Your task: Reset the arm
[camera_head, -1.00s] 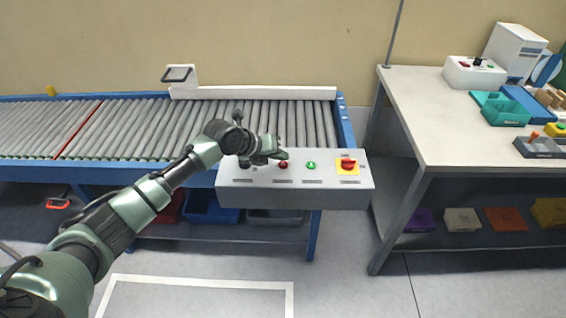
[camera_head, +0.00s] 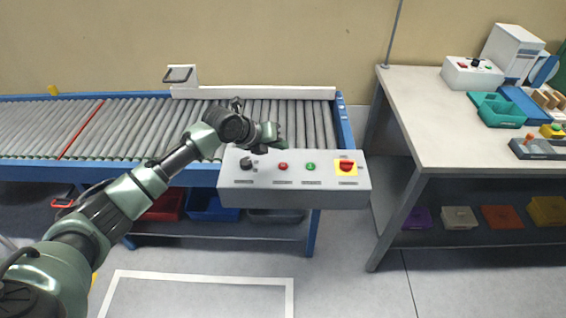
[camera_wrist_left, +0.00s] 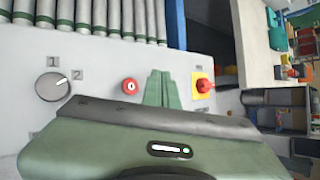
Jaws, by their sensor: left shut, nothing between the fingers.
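My left gripper (camera_head: 276,145) is shut and empty, above the far edge of the grey control panel (camera_head: 230,176). The panel carries a dark selector knob (camera_head: 246,163), a red button (camera_head: 283,166), a green button (camera_head: 310,166) and a red switch on a yellow plate (camera_head: 346,166). In the left wrist view the gripper's fingers (camera_wrist_left: 162,88) are together, between the red button (camera_wrist_left: 130,86) and the red switch (camera_wrist_left: 203,85). They hide the green button there. The knob (camera_wrist_left: 52,86) points toward 2. My right gripper is not in view.
A roller conveyor (camera_head: 290,118) with a blue frame runs behind the panel. A workbench (camera_head: 425,120) stands at the right with teal trays (camera_head: 500,110) and a white control box (camera_head: 472,72) on it. Bins (camera_head: 212,205) sit under the conveyor. The floor in front is open.

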